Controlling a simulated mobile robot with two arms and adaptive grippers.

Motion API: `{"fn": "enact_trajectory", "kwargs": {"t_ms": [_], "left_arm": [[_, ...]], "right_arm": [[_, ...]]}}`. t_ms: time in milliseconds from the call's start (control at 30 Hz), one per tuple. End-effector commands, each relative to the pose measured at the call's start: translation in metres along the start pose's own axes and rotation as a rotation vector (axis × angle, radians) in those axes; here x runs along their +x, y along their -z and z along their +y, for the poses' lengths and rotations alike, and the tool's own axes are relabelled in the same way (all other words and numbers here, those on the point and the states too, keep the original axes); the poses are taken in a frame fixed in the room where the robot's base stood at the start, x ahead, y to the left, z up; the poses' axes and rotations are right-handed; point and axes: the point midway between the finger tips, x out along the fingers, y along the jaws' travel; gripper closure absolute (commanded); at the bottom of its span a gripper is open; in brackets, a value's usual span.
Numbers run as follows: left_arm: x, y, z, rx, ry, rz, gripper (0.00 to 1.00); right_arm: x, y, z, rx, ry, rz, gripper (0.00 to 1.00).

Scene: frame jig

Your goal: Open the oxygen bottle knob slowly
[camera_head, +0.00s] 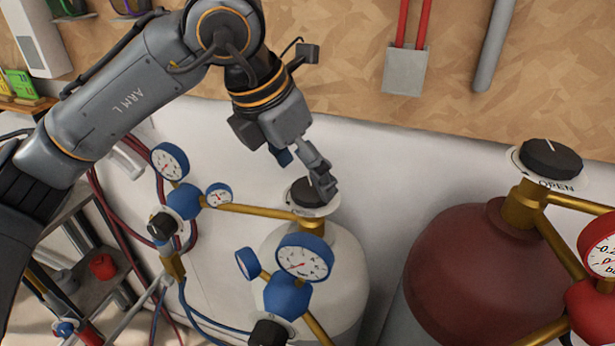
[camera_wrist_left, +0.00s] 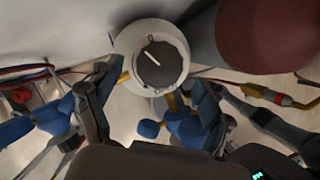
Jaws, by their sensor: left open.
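The oxygen bottle (camera_head: 345,262) is white with blue-rimmed gauges (camera_head: 303,257) and brass pipes. Its black knob (camera_head: 305,193) sits on top over a white disc. My left gripper (camera_head: 322,186) comes down from above at the knob, and its fingers overlap the knob's right side in the head view. In the left wrist view the knob (camera_wrist_left: 160,65) has a white line on it and lies ahead of the spread fingers of my left gripper (camera_wrist_left: 152,108). The gripper is open. I cannot tell if a finger touches the knob. My right gripper is not in view.
A dark red bottle (camera_head: 468,265) with its own black knob (camera_head: 550,158) marked OPEN stands to the right. A blue regulator (camera_head: 184,200) with gauges and hoses is left of the white bottle. A white panel and a wooden wall (camera_head: 540,90) stand behind.

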Motion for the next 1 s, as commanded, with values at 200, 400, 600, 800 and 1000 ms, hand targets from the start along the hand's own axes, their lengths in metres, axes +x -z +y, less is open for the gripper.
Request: {"fn": "enact_trajectory", "kwargs": {"t_ms": [200, 400, 600, 800, 1000], "left_arm": [[-0.05, -0.001, 0.001, -0.001, -0.002, -0.004, 0.2], [-0.082, 0.0, 0.0, -0.001, 0.0, -0.001, 0.2], [-0.095, 0.0, 0.0, 0.0, 0.001, 0.002, 0.2], [-0.095, 0.0, 0.0, 0.0, 0.001, 0.002, 0.2], [-0.095, 0.0, 0.0, 0.0, 0.001, 0.001, 0.2]], "right_arm": [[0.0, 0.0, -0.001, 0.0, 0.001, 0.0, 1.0], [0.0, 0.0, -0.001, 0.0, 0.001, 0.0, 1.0], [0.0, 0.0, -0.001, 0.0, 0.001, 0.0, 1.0], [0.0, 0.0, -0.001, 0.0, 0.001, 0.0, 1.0], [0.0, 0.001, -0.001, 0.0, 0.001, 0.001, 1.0]]}}
